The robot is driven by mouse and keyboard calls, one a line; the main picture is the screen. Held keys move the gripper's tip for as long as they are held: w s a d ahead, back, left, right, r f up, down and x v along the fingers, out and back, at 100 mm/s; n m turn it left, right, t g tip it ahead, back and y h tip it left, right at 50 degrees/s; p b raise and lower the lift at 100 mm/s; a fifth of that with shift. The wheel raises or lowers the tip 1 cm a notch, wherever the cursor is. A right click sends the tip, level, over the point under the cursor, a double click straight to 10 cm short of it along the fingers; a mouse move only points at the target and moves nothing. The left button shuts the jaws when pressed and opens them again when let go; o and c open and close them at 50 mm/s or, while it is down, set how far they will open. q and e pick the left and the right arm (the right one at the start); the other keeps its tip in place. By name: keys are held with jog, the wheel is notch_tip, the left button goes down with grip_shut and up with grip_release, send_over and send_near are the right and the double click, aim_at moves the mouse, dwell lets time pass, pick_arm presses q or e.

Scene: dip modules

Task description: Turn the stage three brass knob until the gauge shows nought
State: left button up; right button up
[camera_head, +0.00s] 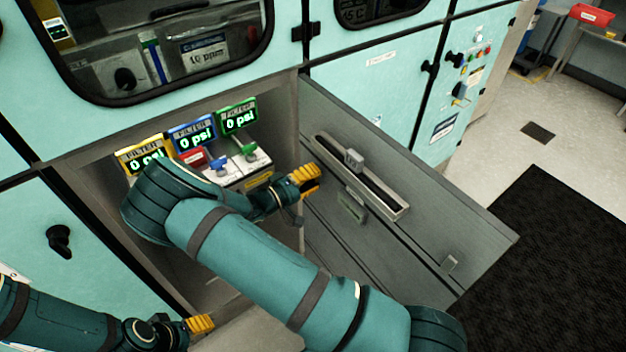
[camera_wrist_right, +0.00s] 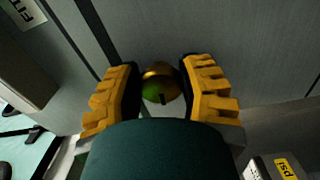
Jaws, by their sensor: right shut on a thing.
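A round brass knob (camera_wrist_right: 160,84) sits between the yellow fingers of my right gripper (camera_wrist_right: 161,92) in the right wrist view, with a green tint on its face. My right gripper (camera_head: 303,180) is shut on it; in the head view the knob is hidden. Three gauges stand in a row in the open cabinet: yellow-framed (camera_head: 145,159), blue-framed (camera_head: 194,136) and green-framed (camera_head: 239,117). Each reads 0 psi, the yellow one partly covered by my arm. I cannot tell which is stage three. My left gripper (camera_head: 200,325) is low at the left, its opening unclear.
Small blue (camera_head: 221,166) and green (camera_head: 250,151) handles sit on white blocks below the gauges. An open grey door panel (camera_head: 400,175) with a rail stands right of the gripper. Teal cabinet walls (camera_head: 375,80) close in above. Floor is free at the right, with a black mat (camera_head: 550,260).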

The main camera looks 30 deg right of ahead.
jog(key=shift+m, duration=2.3)
jog(key=o, duration=1.2)
jog(key=shift+f, duration=0.1)
jog(key=shift+a, duration=0.1)
jog(key=a, duration=1.1)
jog(key=shift+s+a, duration=0.25)
jog(key=shift+a, duration=0.15)
